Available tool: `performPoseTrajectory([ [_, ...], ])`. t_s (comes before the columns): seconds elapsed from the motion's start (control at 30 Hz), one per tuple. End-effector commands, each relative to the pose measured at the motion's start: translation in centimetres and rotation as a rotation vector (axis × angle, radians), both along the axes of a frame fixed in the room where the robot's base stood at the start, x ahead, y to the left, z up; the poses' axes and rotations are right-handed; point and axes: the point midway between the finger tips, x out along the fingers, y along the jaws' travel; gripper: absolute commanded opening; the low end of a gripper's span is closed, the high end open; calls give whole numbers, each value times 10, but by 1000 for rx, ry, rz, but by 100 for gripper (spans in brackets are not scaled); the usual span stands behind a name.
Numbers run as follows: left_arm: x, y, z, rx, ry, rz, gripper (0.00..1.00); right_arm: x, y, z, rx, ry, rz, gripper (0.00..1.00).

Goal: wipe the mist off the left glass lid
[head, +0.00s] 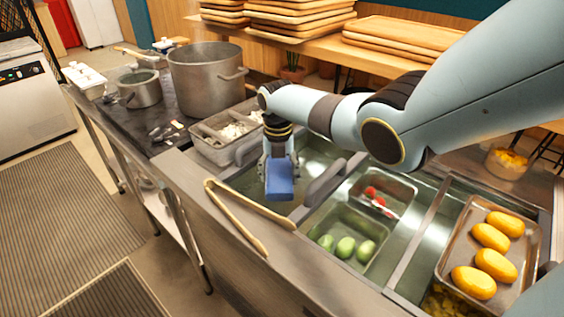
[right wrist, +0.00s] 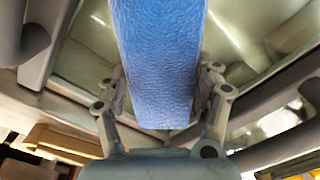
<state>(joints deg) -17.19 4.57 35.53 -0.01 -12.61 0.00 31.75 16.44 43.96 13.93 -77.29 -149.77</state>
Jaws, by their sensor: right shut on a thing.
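My right gripper (head: 279,172) points down over the left part of the counter well. It is shut on a blue block, perhaps a sponge (head: 280,186). The blue block also fills the middle of the right wrist view (right wrist: 158,60), between the two fingers. Below it is a dull greenish glass surface, the left glass lid (head: 313,147), partly hidden by the block and my arm. Grey bar handles stand on either side of the block. I cannot tell whether the block touches the glass, or how much mist is on it. My left gripper is not in view.
Wooden tongs (head: 238,218) lie on the counter's front ledge. A pan with green items (head: 345,246), a small pan with red items (head: 376,200) and a tray of yellow items (head: 528,250) are to the right. A large pot (head: 207,82) stands back left.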

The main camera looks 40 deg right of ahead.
Motion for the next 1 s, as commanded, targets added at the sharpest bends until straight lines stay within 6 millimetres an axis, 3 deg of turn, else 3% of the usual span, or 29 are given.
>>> performPoseTrajectory([
  [0.23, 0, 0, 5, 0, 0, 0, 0, -2, 0, 4, 1, 4, 0, 40],
  [0.6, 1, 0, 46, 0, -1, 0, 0, -1, 0, 46, 0, 1, 0, 40],
  [0.8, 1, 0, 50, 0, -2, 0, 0, 0, 0, 60, 0, 1, -1, 40],
  [1.0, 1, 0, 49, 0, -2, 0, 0, -1, 0, 59, 0, 1, -1, 40],
])
